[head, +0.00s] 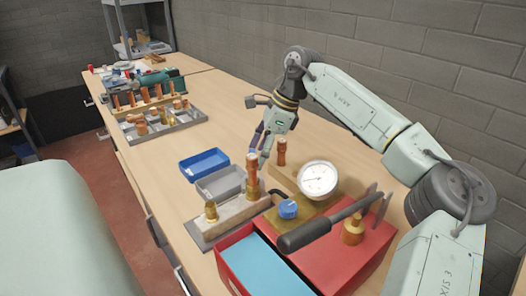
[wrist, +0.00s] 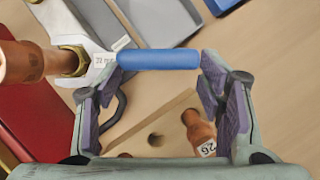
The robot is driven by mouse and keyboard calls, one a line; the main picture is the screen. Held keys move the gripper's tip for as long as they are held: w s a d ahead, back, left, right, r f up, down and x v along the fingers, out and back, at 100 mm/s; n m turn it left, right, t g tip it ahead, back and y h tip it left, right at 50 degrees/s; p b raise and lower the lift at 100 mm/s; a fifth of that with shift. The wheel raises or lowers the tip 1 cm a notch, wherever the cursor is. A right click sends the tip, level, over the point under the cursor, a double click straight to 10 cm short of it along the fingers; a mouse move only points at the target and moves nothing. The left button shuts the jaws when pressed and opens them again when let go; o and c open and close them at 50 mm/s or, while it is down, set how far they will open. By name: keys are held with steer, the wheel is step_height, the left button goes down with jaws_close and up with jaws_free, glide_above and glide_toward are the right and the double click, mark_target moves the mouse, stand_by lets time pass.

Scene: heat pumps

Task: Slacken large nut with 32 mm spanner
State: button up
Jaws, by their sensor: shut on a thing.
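The 32 mm spanner has a blue handle (wrist: 158,59) and a grey head marked "32 mm" (wrist: 100,64). My gripper (wrist: 160,78) is shut on the blue handle, with a finger at each end of it. The spanner's open head is at the large brass nut (wrist: 70,61) on a copper pipe (wrist: 22,62); I cannot tell if it is fully seated around the flats. In the head view my gripper (head: 263,146) is just behind and right of the upright copper pipe (head: 252,170), whose nut (head: 252,191) sits on a grey-based fixture (head: 232,212). The spanner is mostly hidden there.
A wooden block (head: 288,176) with a copper piece (head: 281,152) stands close to the right. The gauge (head: 318,179), red box (head: 350,250) and black-handled tool (head: 318,232) are in front. Blue (head: 204,163) and grey (head: 222,182) trays lie left.

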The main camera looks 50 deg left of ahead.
steer(key=shift+s+a+n, duration=0.25)
steer(key=shift+a+n, duration=0.05)
steer(key=shift+a, duration=0.05)
steer(key=shift+w+d, duration=0.15)
steer(key=shift+d, duration=0.05)
stand_by(0.5)
steer(key=shift+w+a, duration=1.55)
steer(key=shift+a, duration=0.2)
step_height(320, 180, up, 12)
steer(key=shift+f, duration=0.25)
stand_by(0.9)
